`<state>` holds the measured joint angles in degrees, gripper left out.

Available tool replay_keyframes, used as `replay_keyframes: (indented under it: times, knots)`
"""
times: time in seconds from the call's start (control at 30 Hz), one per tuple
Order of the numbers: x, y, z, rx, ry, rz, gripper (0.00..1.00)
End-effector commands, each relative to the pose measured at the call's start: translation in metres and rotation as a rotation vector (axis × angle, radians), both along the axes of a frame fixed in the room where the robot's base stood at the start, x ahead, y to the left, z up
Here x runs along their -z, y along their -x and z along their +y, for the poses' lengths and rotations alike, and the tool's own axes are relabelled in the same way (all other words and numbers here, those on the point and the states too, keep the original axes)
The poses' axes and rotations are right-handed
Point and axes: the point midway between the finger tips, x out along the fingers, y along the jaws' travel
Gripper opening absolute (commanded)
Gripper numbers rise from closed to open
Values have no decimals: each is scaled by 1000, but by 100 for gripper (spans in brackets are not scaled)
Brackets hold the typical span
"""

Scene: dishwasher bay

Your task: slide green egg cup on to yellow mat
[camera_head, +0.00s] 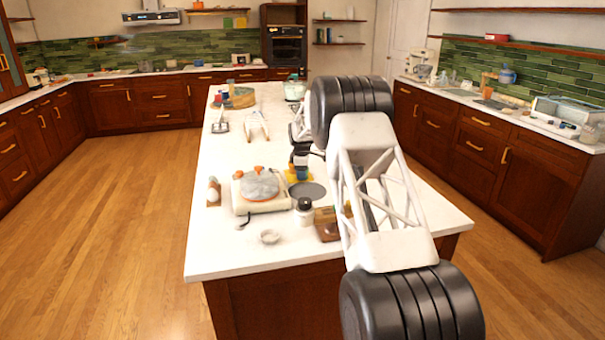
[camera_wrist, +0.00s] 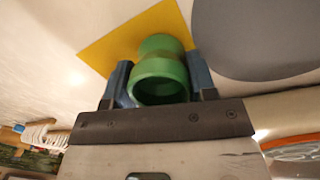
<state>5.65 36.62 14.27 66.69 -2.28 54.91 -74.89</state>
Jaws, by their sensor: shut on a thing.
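The green egg cup (camera_wrist: 160,80) is between the two fingers of my gripper (camera_wrist: 160,88) in the wrist view, with its open rim facing the camera. My gripper is shut on it. The yellow mat (camera_wrist: 130,35) lies flat on the white counter just beyond the cup, and the cup's far end overlaps it in the picture. I cannot tell whether the cup rests on the mat or beside it. In the head view a small part of the yellow mat (camera_head: 291,178) shows near my gripper (camera_head: 299,160), and the cup cannot be made out there.
A dark grey round mat (camera_head: 311,191) lies right beside the yellow mat. A white appliance with an orange-knobbed lid (camera_head: 260,190) stands to the left. A dark-capped jar (camera_head: 305,211) and a wooden box (camera_head: 327,222) stand in front.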

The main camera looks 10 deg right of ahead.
Motion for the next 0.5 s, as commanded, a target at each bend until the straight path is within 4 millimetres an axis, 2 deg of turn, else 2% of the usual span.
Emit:
replay_keyframes:
  times: [0.13, 0.17, 0.33, 0.5]
  knots:
    - [2, 0, 0, 0, -1, 2, 27]
    - [2, 0, 0, 0, -1, 2, 53]
    - [1, 0, 0, 0, 0, 1, 79]
    - [1, 0, 0, 0, 0, 1, 81]
